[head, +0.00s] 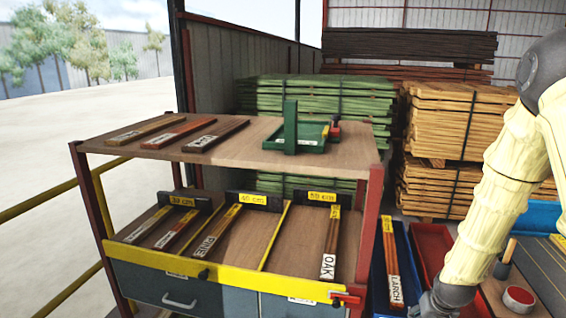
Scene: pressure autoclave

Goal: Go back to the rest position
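My arm reaches down from the upper right in a cream cover, with a dark wrist near the bottom edge. My gripper (428,303) is at the bottom edge, mostly cut off, so its fingers do not show clearly. I cannot tell whether my gripper touches the board or the tray.
A rack (265,165) stands left of my arm. Its top holds several boards and a green jig (291,128). A red tray (428,240) and timber stacks (440,125) are beyond.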

